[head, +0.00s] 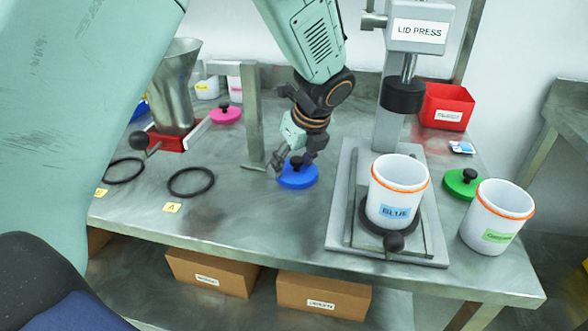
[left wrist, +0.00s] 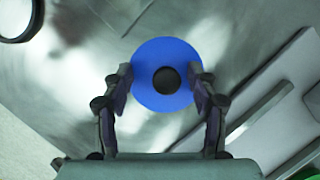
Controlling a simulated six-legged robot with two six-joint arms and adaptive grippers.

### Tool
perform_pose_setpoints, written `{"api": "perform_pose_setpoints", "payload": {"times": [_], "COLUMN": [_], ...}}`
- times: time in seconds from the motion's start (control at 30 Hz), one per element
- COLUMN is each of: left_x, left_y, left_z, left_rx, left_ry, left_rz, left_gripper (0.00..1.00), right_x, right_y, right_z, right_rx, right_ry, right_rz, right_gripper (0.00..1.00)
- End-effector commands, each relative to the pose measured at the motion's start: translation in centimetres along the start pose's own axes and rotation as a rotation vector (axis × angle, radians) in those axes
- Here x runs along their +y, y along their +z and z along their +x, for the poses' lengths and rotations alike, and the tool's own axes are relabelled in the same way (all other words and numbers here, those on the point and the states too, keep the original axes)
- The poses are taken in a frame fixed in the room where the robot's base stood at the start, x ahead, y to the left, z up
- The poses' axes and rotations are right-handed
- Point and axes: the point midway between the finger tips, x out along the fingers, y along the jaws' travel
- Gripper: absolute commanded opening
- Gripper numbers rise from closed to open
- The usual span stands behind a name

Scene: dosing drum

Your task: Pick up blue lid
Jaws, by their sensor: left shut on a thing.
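The blue lid (head: 298,180) is a flat disc with a black knob and lies at the middle of the steel table, left of the press. My left gripper (head: 295,161) is over it, pointing down, and is shut on the lid. In the left wrist view the blue disc (left wrist: 165,50) shows between the fingers (left wrist: 162,82), with the knob (left wrist: 167,80) at its centre. Whether the lid touches the table or is slightly raised, I cannot tell. My right gripper is not in view.
The lid press (head: 388,125) stands right of the lid, with a white BLUE container (head: 396,196) on it. Another white container (head: 497,217) and a green lid (head: 460,184) are further right. A metal stand (head: 252,120) is close on the left. Black rings (head: 191,194) lie front left.

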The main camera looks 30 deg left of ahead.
Motion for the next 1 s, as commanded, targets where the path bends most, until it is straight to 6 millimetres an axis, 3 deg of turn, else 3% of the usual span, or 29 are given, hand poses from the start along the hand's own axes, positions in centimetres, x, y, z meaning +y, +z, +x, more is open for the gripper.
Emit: {"api": "perform_pose_setpoints", "payload": {"times": [0.37, 0.43, 0.47, 0.5, 0.53, 0.8, 1.0], "left_x": [0.3, 0.3, 0.3, 0.3, 0.2, 0.1, 0.1], "left_y": [-0.3, 0.0, 0.2, 0.5, 0.7, 2.9, 3.7], "left_z": [0.3, -0.5, -0.9, -1.6, -2.2, -7.2, -9.1], "left_rx": [0.01, 0.009, 0.009, 0.008, 0.008, 0.004, 0.004], "left_ry": [0.009, 0.009, 0.008, 0.008, 0.007, 0.004, 0.005], "left_rz": [0.0, 0.0, -0.001, -0.001, 0.0, 0.0, -0.001], "left_gripper": [0.41, 0.34, 0.23, 0.02, 0.0, 0.0, 0.0], "right_x": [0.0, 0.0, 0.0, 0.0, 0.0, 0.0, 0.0], "right_y": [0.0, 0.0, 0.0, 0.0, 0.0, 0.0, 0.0], "right_z": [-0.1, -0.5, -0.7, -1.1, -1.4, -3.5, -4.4], "right_rx": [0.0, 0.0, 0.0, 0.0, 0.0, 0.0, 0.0], "right_ry": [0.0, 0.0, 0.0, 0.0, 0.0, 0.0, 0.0], "right_rz": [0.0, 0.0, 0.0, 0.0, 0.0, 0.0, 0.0], "right_gripper": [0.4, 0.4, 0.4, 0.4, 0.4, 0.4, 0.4]}}
